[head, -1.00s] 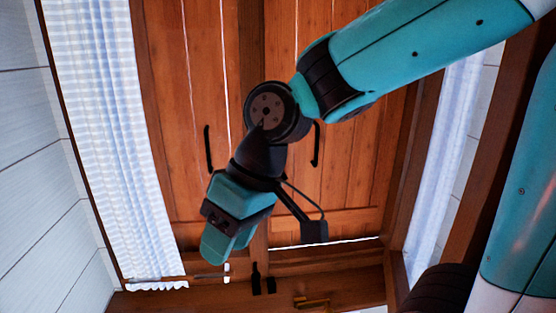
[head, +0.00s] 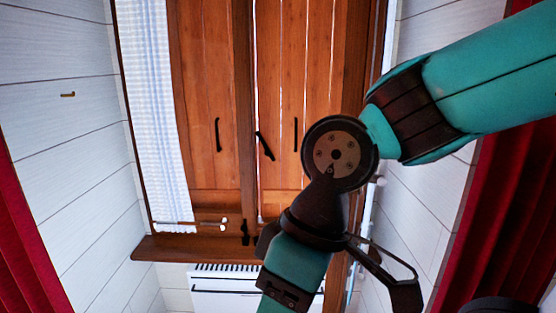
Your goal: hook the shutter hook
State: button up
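Two wooden shutter leaves stand side by side in the head view, the left leaf (head: 200,90) and the right leaf (head: 279,80); they look closed or nearly so. A short black bar (head: 264,146), which looks like the shutter hook, hangs tilted near the middle seam, its lower end to the right. Upright black handles flank it, one on the left (head: 218,135) and one on the right (head: 295,135). My gripper (head: 296,270) is below and right of the bar, apart from it in the picture. Its fingertips are past the bottom edge, so its opening is hidden.
A wooden sill (head: 180,247) runs below the shutters, with a black fitting (head: 245,232) above it. A white radiator (head: 225,292) is underneath. A pale curtain (head: 155,110) hangs left. Red curtains (head: 22,255) stand at both sides. A small brass piece (head: 67,94) is on the left wall.

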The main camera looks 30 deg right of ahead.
aim_at(268, 152)
jog(key=u, duration=0.55)
jog(key=i, duration=1.4)
jog(key=z, duration=0.5)
